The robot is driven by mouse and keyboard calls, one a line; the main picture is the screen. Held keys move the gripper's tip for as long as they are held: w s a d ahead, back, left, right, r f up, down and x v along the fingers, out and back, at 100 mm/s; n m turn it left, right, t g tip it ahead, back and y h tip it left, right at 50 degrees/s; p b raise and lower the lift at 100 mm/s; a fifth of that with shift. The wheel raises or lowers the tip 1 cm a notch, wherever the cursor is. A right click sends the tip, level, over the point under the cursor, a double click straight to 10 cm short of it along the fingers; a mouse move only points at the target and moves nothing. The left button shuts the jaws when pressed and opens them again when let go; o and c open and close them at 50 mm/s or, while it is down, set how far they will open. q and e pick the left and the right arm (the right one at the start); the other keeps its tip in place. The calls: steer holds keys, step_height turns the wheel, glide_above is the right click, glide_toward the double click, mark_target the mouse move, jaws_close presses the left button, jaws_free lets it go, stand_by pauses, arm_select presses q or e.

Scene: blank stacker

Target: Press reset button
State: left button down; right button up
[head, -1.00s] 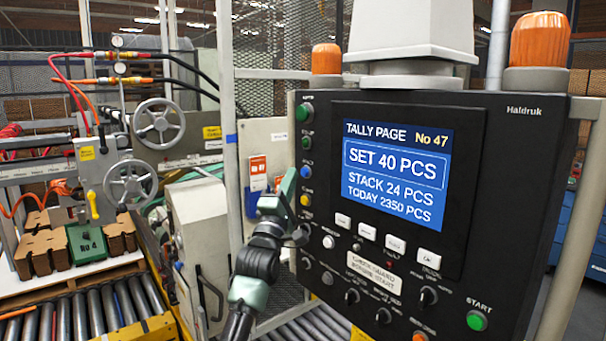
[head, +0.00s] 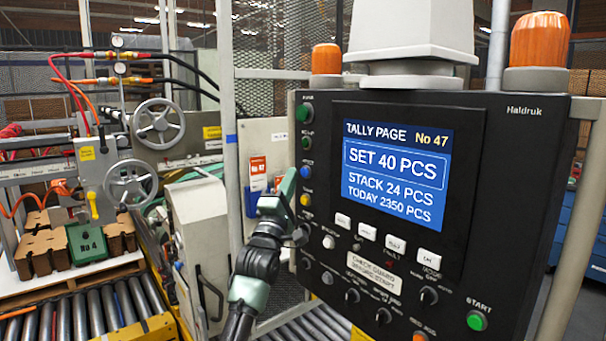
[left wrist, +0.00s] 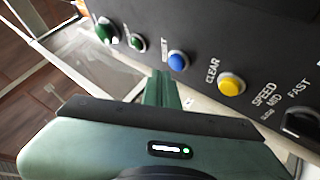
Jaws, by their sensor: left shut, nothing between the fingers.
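The black control panel (head: 500,200) fills the right of the head view. Its left edge carries a column of buttons. The blue button (head: 306,172) also shows in the left wrist view (left wrist: 178,61), beside a label partly hidden that ends in "ET". The yellow button (left wrist: 231,85) beside it is labelled CLEAR. My left gripper (head: 289,181) is shut and empty, at the panel's left edge near the blue button. In the left wrist view its green fingertips (left wrist: 161,80) are close to the blue button and look apart from it. My right gripper is not in view.
The screen (head: 396,170) reads SET 40 PCS, STACK 24 PCS. A green START button (head: 477,320) is at lower right. Green buttons (left wrist: 106,31) lie beyond the blue one. A mesh guard and post (head: 231,140) stand left of the panel.

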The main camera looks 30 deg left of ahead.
arm_select(q)
steer(key=shift+w, duration=0.15)
stand_by(0.4)
steer(key=shift+w+d, duration=0.2)
steer(key=shift+w, duration=0.05)
steer(key=shift+w+d, duration=0.15)
steer(key=shift+w, duration=0.2)
stand_by(0.8)
steer(key=shift+s, duration=0.1)
steer(key=shift+s+a, duration=0.3)
steer(key=shift+s, duration=0.35)
steer(key=shift+s, duration=0.1)
steer(key=s, duration=0.1)
steer(key=s+a, duration=0.1)
steer(key=s, duration=0.1)
steer(key=s+a+p, duration=0.1)
steer(key=shift+s, duration=0.2)
stand_by(0.8)
